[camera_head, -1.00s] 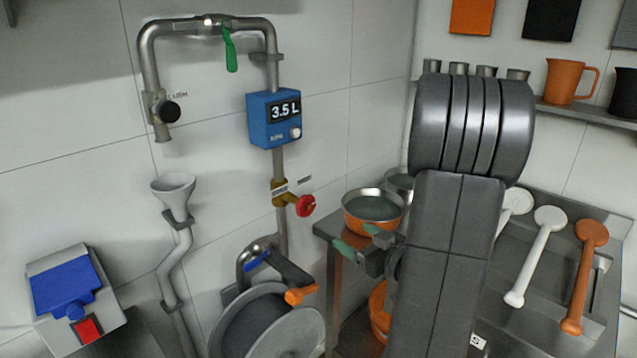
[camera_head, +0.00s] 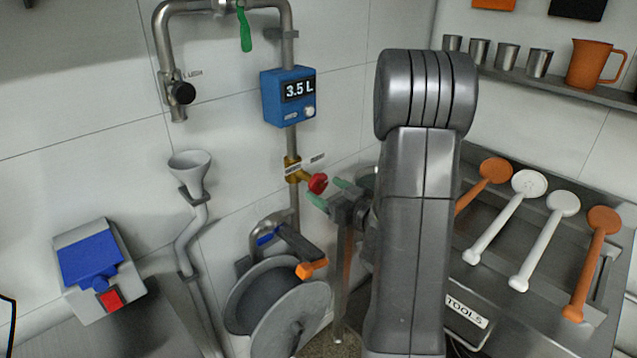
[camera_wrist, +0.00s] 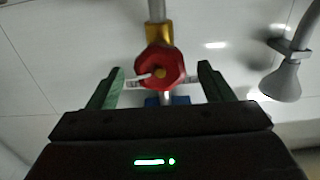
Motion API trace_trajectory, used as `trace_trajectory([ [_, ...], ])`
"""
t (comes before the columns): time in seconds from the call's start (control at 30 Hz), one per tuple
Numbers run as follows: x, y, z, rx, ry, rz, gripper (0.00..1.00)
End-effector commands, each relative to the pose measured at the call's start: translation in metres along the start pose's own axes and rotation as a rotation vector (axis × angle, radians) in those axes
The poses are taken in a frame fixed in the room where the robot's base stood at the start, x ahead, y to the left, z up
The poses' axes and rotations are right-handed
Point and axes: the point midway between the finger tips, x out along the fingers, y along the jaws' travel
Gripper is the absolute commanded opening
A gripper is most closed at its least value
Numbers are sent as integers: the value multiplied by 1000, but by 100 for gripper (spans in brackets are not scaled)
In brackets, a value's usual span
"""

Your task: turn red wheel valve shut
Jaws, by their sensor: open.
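My gripper (camera_head: 331,192) has green fingertips and is just right of the wheel in the head view. In the wrist view its two fingers (camera_wrist: 158,84) are apart, one on each side of the wheel. The jaws are open and hold nothing. I cannot tell whether the fingertips reach around the wheel.
The blue meter (camera_head: 288,97) is above the valve. A funnel (camera_head: 190,165) is to the left. A bench (camera_head: 470,270) with ladles is to the right.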

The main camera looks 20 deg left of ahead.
Motion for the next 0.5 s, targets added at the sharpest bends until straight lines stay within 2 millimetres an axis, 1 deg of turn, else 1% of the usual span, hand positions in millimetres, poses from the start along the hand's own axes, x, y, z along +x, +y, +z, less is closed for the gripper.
trace_trajectory([
  [0.03, 9, -1, -2, 0, 1, -3, 74],
  [0.2, 29, 0, -1, 0, 0, -1, 74],
  [0.3, 34, 0, -1, 0, 0, 0, 74],
  [0.5, 37, 0, 0, 0, 0, 2, 74],
])
